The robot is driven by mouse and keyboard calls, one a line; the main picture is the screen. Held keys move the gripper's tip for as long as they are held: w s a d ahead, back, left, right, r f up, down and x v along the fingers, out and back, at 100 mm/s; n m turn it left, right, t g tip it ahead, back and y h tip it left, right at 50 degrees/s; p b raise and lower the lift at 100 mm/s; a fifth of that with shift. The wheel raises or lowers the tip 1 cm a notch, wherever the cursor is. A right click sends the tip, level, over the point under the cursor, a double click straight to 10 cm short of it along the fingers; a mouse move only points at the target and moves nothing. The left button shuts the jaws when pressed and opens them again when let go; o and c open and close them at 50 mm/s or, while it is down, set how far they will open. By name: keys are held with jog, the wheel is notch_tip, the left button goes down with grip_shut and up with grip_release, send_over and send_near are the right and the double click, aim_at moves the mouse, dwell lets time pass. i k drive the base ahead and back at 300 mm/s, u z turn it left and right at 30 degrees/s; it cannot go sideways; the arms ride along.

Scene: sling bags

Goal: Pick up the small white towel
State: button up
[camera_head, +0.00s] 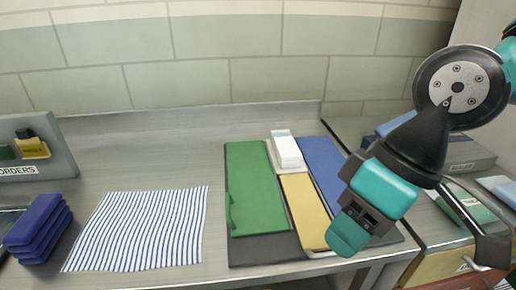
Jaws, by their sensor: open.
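A small white block-like folded item (286,150), which looks like the small white towel, lies at the far end of a yellow panel (304,212), between a green panel (255,185) and a blue panel (323,165). I cannot make out its fabric. My gripper (418,244) hangs at the right of the view, to the right of and nearer than the white item. It is open, with nothing seen in it, and apart from the white item. It hides part of the blue panel and the counter's right end.
A blue-and-white striped cloth (140,230) lies flat on the metal counter (170,155). Stacked dark blue items (40,230) and a grey holder (45,150) stand at the left. A tiled wall (180,85) rises behind. More boxes (470,155) sit at the right.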

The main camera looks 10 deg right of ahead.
aim_at(289, 156)
jog(key=u, duration=0.05)
jog(key=k, duration=0.45)
jog(key=u, duration=0.85)
jog(key=i, duration=1.1)
jog(key=z, duration=0.9)
